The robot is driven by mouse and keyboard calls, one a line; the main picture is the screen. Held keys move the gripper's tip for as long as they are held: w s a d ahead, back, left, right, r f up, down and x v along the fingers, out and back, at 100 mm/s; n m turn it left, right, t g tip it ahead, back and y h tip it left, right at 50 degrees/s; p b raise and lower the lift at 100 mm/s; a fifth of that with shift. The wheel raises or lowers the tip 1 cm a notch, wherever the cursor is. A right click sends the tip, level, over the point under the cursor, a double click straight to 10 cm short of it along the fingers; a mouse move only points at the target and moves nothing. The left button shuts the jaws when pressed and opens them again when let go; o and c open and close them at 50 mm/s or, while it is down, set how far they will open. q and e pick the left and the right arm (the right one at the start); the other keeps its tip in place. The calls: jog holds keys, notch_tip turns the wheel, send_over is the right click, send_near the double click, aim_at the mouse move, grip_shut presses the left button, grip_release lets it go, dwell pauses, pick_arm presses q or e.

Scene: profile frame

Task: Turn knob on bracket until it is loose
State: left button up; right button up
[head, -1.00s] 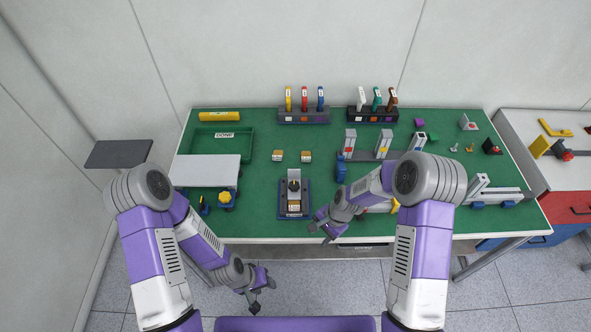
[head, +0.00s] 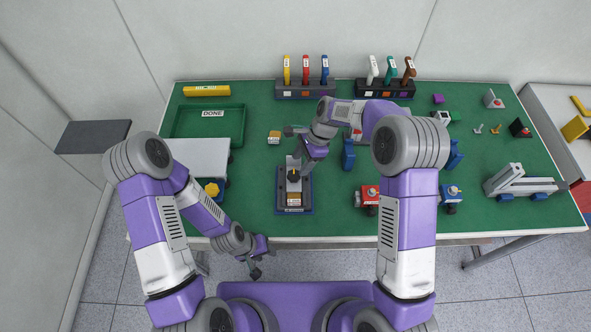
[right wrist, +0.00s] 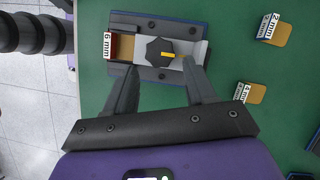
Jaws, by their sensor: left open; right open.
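The black knob (head: 294,176) sits on a silver bracket (head: 292,163) mounted on a dark blue-edged fixture plate (head: 280,206) near the table's front. In the right wrist view the knob (right wrist: 158,51) is dark and lobed with a yellow pointer mark; the bracket (right wrist: 194,50) lies around it. My right gripper (head: 298,155) is open above the fixture. In the right wrist view its fingertips (right wrist: 160,64) are spread on either side of the knob's near edge; I cannot tell whether they touch it. My left gripper (head: 260,258) is open and empty in front of the table edge.
A block labelled 6 mm (right wrist: 122,47) sits at the fixture's end. Loose spacer blocks (right wrist: 276,34) lie nearby on the green mat. A white raised platform (head: 197,157) and green DONE tray (head: 183,128) are at left. Red-and-white parts (head: 370,195) stand at right.

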aim_at(294, 175)
jog(key=x, duration=0.5)
jog(key=shift+s+f, duration=0.1)
jog(key=shift+f, duration=0.25)
jog(key=c, duration=0.8)
